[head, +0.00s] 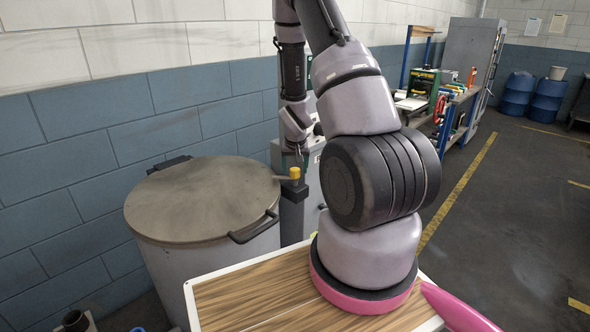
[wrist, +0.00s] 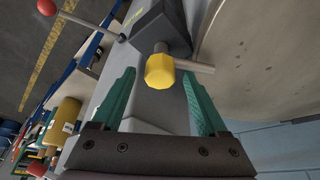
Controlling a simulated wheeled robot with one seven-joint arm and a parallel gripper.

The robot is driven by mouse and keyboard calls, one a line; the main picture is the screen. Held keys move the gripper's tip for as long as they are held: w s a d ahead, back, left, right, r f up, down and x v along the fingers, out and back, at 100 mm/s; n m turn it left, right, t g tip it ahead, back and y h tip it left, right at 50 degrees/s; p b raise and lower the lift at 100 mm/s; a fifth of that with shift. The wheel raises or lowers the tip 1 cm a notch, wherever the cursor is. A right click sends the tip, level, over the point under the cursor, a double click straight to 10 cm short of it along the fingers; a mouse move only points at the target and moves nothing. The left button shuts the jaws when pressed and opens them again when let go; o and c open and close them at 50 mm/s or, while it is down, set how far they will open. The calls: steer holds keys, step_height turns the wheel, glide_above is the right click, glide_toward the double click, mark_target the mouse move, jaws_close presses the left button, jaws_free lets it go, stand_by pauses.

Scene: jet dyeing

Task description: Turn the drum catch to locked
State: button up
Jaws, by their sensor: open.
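The drum catch shows as a yellow knob (head: 295,173) on a dark post beside the big round drum (head: 203,190) with a flat lid. In the wrist view the yellow knob (wrist: 160,71) sits on a grey shaft, and a thin grey bar sticks out from the shaft towards the drum lid (wrist: 262,55). My gripper (wrist: 158,76) is open, with one green finger on each side of the knob in the picture. I see no contact, and cannot tell how deep the knob lies between the fingertips. In the head view the fingers are too small to make out clearly.
The drum's lid handle (head: 254,228) is close by the post. A wooden-topped table (head: 245,295) lies in front. A blue-framed workbench (head: 450,115) with items stands further back, with blue barrels (head: 518,92) behind. The floor at right is open.

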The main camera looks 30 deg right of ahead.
steer(key=v, duration=1)
steer(key=shift+r, duration=0.15)
steer(key=shift+s, duration=0.1)
